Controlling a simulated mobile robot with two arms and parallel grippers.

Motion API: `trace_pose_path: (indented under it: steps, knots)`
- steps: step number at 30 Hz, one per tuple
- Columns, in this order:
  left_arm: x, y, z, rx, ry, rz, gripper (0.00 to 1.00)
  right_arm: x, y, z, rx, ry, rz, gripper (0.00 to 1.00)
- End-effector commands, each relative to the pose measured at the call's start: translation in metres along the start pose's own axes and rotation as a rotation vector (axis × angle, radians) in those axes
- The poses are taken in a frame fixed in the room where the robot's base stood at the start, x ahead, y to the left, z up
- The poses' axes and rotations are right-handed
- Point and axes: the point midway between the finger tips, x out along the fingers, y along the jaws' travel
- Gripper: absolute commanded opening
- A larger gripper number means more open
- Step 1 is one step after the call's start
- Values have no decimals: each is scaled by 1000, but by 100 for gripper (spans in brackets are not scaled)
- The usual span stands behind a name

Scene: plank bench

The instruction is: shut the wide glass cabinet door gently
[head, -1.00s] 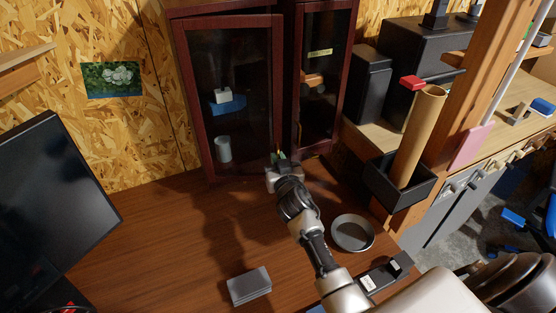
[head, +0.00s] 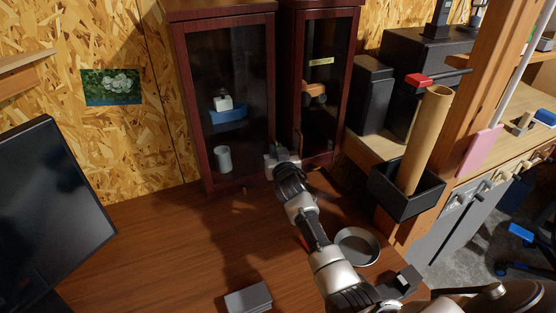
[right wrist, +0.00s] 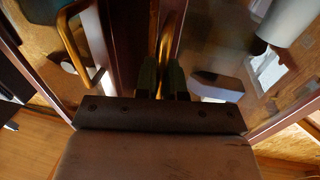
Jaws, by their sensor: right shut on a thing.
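The wide glass cabinet door (head: 222,122), dark red wood around glass, is the left one in the head view. It looks flush or nearly flush with its frame; a small gap cannot be ruled out. My right gripper (head: 281,157) is at the door's lower right edge. In the right wrist view, my right gripper's fingers (right wrist: 163,80) are shut on the door's brass handle (right wrist: 167,38). The fingers and arm hide that handle in the head view. My left gripper is not in view.
The narrow glass door (head: 320,85) stands just right, with its own brass handle (right wrist: 78,40) close beside my gripper. A round metal dish (head: 357,246) and a grey block (head: 248,299) lie on the bench. A monitor (head: 52,215) stands left. The bench before the wide door is clear.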

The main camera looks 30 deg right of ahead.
Motion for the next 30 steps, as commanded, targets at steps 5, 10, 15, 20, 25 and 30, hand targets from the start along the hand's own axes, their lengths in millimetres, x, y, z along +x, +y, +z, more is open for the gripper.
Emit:
trace_pose_path:
  steps: [5, 10, 15, 20, 25, 30]
  knots:
    - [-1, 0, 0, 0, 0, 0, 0, 0, 0, -2, 0, 0, 1, 0]
    - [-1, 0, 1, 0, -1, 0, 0, 0, 0, -2, 0, 1, 1, 29]
    - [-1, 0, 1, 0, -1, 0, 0, 0, 0, -2, 0, 1, 1, 33]
    - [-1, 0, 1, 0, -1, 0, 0, -2, 0, -1, 0, 1, 1, 33]
    - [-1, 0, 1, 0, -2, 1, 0, -15, 0, -1, -2, 2, 0, 33]
    - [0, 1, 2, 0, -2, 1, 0, -44, 0, 0, -1, 1, 0, 33]
